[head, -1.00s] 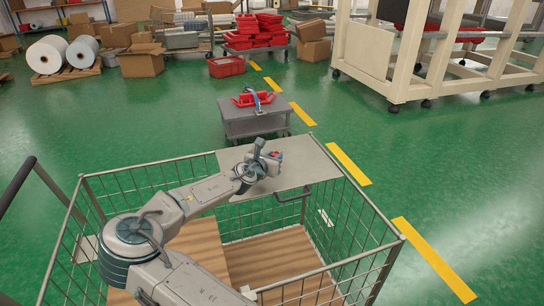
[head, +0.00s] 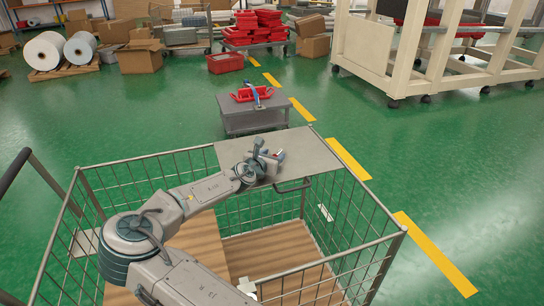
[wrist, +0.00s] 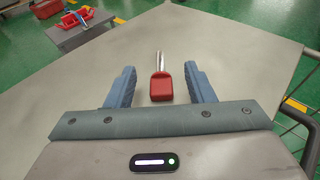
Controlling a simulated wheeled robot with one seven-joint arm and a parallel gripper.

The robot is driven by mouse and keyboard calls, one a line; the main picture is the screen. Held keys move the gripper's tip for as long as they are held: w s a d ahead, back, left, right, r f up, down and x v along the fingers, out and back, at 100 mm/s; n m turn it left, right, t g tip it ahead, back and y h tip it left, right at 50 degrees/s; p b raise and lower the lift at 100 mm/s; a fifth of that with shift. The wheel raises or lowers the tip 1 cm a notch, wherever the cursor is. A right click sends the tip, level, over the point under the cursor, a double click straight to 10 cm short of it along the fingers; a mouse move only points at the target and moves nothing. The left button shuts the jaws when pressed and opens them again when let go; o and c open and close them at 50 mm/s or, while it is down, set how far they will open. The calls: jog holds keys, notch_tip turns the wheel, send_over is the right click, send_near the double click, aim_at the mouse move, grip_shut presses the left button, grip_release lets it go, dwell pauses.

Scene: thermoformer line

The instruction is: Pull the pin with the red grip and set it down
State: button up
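The pin, with a red grip (wrist: 161,87) and a bare metal shaft (wrist: 158,61), appears to lie on the grey panel (wrist: 235,62) across the top of the wire cage. Its shaft points away from me. My gripper (wrist: 160,80) is open, with one blue finger on each side of the red grip and a clear gap on both sides. In the head view my gripper (head: 273,158) is low over the panel (head: 315,152). The pin is mostly hidden there by the fingers.
The wire cage (head: 385,240) has board surfaces inside. A grey low cart (head: 255,121) carrying a red tray (head: 250,94) and a blue item stands beyond the panel. A cream frame on casters (head: 400,84) is at the upper right. The green floor is open on both sides.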

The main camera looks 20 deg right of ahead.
jog(key=p+v, duration=0.1)
jog(key=v, duration=1.3)
jog(key=shift+w+d+r, duration=0.1)
dwell(0.4)
